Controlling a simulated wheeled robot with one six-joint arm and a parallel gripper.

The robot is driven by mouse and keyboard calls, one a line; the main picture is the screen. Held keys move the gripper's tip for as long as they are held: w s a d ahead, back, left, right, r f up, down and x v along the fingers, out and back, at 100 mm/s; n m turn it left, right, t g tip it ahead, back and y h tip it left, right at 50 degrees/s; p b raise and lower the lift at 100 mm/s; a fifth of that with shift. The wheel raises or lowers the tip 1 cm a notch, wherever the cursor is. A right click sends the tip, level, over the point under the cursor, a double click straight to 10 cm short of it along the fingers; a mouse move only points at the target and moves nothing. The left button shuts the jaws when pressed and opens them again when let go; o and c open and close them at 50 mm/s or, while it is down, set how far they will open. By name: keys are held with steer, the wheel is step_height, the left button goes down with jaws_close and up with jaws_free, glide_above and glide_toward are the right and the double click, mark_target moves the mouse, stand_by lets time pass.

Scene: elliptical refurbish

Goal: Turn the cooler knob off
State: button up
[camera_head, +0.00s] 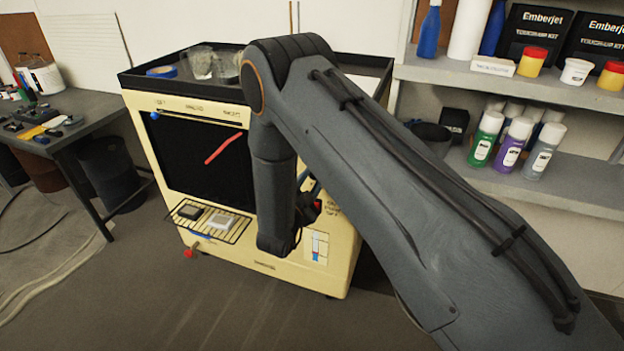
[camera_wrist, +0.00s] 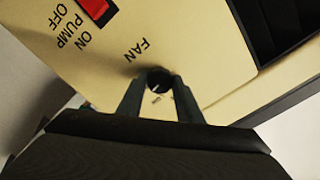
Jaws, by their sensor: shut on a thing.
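The cooler (camera_head: 225,258) is a cream box on the floor in the middle of the head view, with a dark front opening. In the wrist view, a round black knob (camera_wrist: 157,79) with a pale pointer mark sits on its cream panel beside the word FAN. My gripper (camera_wrist: 158,85) has a finger on each side of this knob and is shut on it. Small lettering by the knob is too small to read. A red switch (camera_wrist: 97,9) marked PUMP, ON and OFF is at the upper left.
A shelf unit (camera_head: 560,95) with spray cans and kit boxes stands to the right. A grey workbench (camera_head: 75,128) with tools is at the left. A small wire rack (camera_head: 213,224) juts from the cooler's front. The floor at front left is mostly clear.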

steer(key=n, duration=0.4)
steer(key=shift+b, duration=0.3)
steer(key=n, duration=0.8)
steer(key=shift+n, duration=1.9)
steer(key=shift+a+n, duration=0.1)
steer(key=shift+n, duration=0.2)
steer(key=o, duration=1)
steer(key=shift+o, duration=0.2)
steer(key=shift+s, duration=0.1)
